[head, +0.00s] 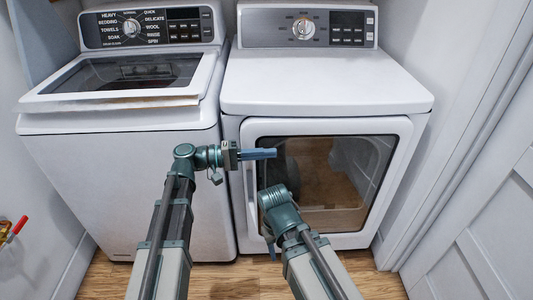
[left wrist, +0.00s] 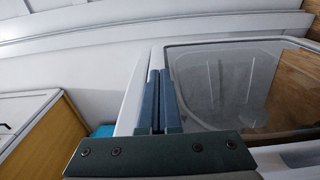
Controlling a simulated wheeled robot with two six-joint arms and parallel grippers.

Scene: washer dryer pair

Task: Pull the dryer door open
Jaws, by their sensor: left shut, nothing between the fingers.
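The dryer (head: 322,82) is the white machine on the right. Its door (head: 392,128) has a white frame around a dark window (head: 350,165) and looks closed. My left gripper (head: 274,153) is shut and empty, its blue fingers pointing right in front of the door's upper left part. In the left wrist view the fingers (left wrist: 159,76) are together over the white door frame (left wrist: 210,43), beside the window (left wrist: 225,85). I cannot tell whether they touch the door. My right gripper (head: 270,243) hangs low in front of the door, pointing down, mostly hidden by its own arm.
The white washer (head: 120,150) stands left of the dryer, with a dark lid window on top. A white wall and panelled door (head: 480,220) are close on the right. Wood floor (head: 235,280) shows in front. A red-handled valve (head: 19,226) is at the far left.

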